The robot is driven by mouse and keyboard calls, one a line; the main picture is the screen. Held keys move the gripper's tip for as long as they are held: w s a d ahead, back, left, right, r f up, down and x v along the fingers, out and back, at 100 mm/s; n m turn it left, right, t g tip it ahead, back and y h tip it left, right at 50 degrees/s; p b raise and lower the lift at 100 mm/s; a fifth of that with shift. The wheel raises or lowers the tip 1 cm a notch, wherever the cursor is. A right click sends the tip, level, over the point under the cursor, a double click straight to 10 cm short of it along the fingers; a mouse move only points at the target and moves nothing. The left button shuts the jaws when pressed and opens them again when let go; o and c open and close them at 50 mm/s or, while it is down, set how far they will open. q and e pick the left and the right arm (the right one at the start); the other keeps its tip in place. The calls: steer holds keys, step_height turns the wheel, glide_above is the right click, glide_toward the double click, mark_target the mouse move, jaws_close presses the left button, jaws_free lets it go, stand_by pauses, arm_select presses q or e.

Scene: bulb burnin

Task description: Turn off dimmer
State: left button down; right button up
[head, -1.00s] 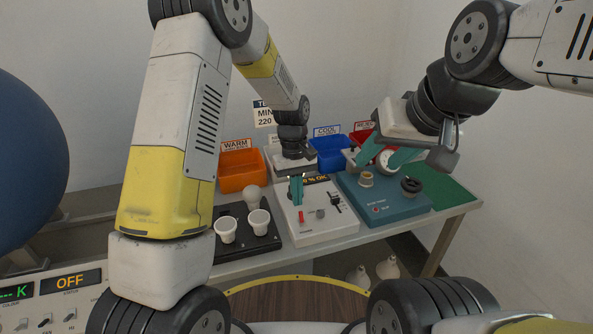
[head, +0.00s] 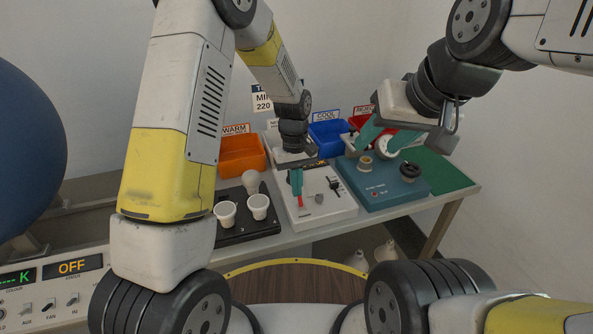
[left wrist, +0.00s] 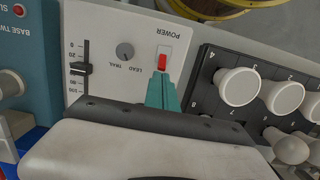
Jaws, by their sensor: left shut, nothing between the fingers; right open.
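The white dimmer box (head: 330,208) stands on the bench, with a red power switch (head: 299,201), a grey knob (head: 319,198) and a dark slider (head: 335,187). My left gripper (head: 296,180) is shut and empty, its teal fingertips pointing down at the red switch. In the left wrist view the fingertips (left wrist: 162,82) are right at the red switch (left wrist: 162,62); contact is unclear. The slider handle (left wrist: 80,68) sits partway along its scale, left of the knob (left wrist: 125,52). My right gripper (head: 388,140) is open above the blue-teal base tester (head: 385,195).
A black stand (head: 245,232) with white cups and a bulb (head: 250,180) is left of the box. Orange (head: 240,158) and blue (head: 328,138) bins stand behind. A green mat (head: 442,172) lies at right.

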mark_target(299, 197)
arm_select(q)
steer(key=shift+s+d+r+t, duration=0.1)
steer(key=shift+s+r+t, duration=0.15)
steer(key=shift+t, duration=0.35)
steer(key=shift+s+d+r+t+y, duration=0.15)
steer(key=shift+s+t+y, duration=0.2)
steer(key=shift+t, duration=0.3)
steer(key=shift+s+d+r+t+y, duration=0.15)
steer(key=shift+s+t+y, duration=0.1)
steer(key=shift+s+t, duration=0.3)
steer(key=shift+s+d, duration=0.1)
steer(key=shift+s, duration=0.35)
steer(key=shift+r, duration=0.15)
steer(key=shift+r, duration=0.7)
